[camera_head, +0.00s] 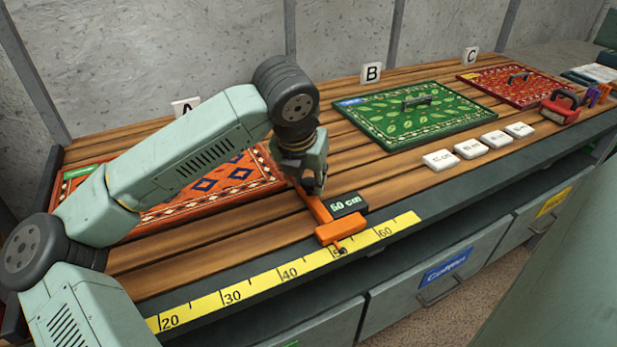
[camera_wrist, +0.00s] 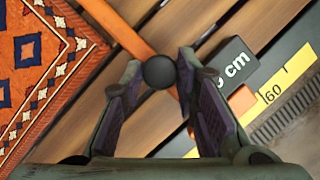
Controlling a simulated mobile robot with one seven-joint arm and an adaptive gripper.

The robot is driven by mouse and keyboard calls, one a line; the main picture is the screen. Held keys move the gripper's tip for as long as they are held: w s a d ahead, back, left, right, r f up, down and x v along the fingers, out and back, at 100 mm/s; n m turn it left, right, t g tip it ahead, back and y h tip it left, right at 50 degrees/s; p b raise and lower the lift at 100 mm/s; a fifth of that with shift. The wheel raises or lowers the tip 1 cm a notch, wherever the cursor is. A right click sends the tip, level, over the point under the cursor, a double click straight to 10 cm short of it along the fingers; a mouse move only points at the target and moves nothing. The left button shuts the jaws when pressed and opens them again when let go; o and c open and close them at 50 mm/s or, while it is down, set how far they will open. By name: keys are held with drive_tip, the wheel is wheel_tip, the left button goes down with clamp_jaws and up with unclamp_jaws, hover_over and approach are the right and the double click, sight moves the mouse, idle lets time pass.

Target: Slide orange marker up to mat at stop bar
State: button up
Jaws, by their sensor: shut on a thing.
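The orange marker (camera_head: 340,230) has a long bar and a front block with a pointer near the 50 on the ruler. Its bar (camera_wrist: 122,32) also shows in the wrist view, with a black round knob (camera_wrist: 159,71). My gripper (camera_head: 313,188) is shut on this knob; its fingers (camera_wrist: 160,80) stand on either side of it. The orange-red patterned mat (camera_head: 240,172) lies left of the bar, partly hidden by my arm. In the wrist view the mat's edge (camera_wrist: 98,48) runs close beside the bar; I cannot tell whether they touch. I cannot make out a separate stop bar.
A black "50 cm" block (camera_head: 345,204) sits right beside the marker. A yellow ruler (camera_head: 262,287) runs along the table's front edge. A green mat (camera_head: 450,122), a red mat (camera_head: 500,92) and several white tiles (camera_head: 471,149) lie to the right.

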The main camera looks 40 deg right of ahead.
drive_tip(key=shift+w+a+f+b, duration=0.2)
drive_tip(key=shift+a+b, duration=0.2)
drive_tip(key=shift+b, duration=0.45)
drive_tip(key=shift+a+r, duration=0.1)
drive_tip(key=shift+a, duration=0.05)
drive_tip(key=shift+s+r, duration=0.1)
drive_tip(key=shift+r, duration=0.05)
drive_tip(key=o, duration=0.9)
drive_tip(key=v, duration=1.2)
drive_tip(key=shift+s, duration=0.1)
